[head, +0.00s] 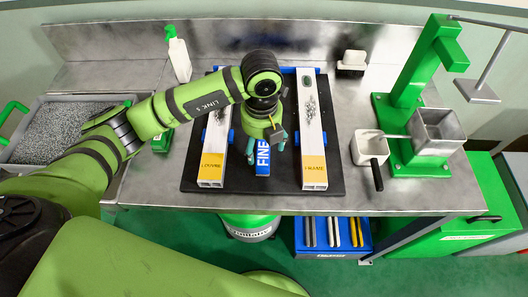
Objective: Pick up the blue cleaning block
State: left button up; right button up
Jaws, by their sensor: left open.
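The blue cleaning block (262,160), marked FINE in white, lies on the black mat (322,185) between two white profiles. My left gripper (265,145) points down over the block's far part. Its fingers are open, with one teal fingertip at each side of the block. I cannot tell whether they touch it. The gripper body hides the block's far end. My right gripper is not in view.
The left profile (211,168), labelled LOUVRE, and the right profile (315,172), labelled FRAME, flank the block closely. Dark shavings lie on the right one.

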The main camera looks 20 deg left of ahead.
aim_at(260, 155)
pick_arm(q)
jog(key=f, duration=0.1)
jog(key=f+p, duration=0.1)
jog(key=f, duration=0.1)
jog(key=f+p, duration=0.1)
jog(key=shift+s+a+f, duration=0.2)
jog(key=shift+a+f, duration=0.05)
jog(key=shift+f, duration=0.4)
jog(key=c, duration=1.3)
